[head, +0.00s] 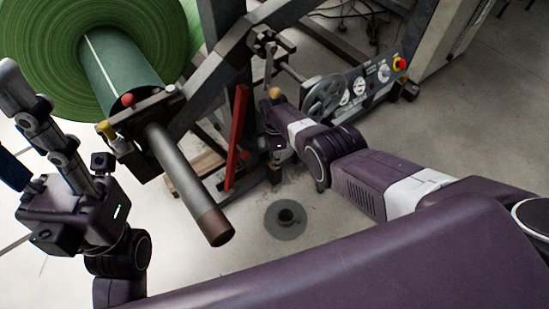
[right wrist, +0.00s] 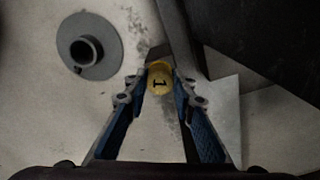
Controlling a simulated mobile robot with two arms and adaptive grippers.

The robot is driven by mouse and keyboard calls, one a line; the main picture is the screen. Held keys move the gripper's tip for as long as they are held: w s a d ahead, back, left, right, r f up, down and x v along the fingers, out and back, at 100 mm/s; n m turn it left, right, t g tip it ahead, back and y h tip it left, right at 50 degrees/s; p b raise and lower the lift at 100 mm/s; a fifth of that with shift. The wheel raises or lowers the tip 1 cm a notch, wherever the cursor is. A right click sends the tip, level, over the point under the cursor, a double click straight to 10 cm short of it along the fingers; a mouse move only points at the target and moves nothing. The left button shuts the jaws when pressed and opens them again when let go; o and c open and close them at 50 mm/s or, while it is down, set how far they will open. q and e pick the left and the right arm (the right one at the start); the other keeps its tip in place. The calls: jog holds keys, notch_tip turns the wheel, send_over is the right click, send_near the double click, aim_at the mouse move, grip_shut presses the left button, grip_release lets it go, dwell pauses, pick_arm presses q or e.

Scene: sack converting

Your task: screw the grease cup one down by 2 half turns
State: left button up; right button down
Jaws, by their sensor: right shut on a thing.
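The grease cup one has a round yellow cap marked "1" (right wrist: 160,80), seen in the right wrist view. My right gripper (right wrist: 160,82) is shut on this cap, with one blue-padded finger on each side. In the head view my right arm reaches in from the right to the machine frame, and its wrist hides the held cup. My left gripper (head: 28,130) is at the left of the head view, away from the cup. Its fingers are spread and empty, and one runs out of the picture.
A green roll (head: 85,35) on a shaft (head: 188,180) stands at the upper left, with a red bar (head: 237,135) beside it. A gauge panel (head: 360,88) with a handwheel (head: 322,98) is behind my right wrist. A grey floor disc (head: 286,220) lies below on open floor.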

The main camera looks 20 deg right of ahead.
jog(key=shift+d+m, duration=0.1)
jog(key=shift+m, duration=0.2)
jog(key=c, duration=1.6)
grip_release()
jog(key=shift+r, duration=3.8)
jog(key=shift+s+f, duration=0.1)
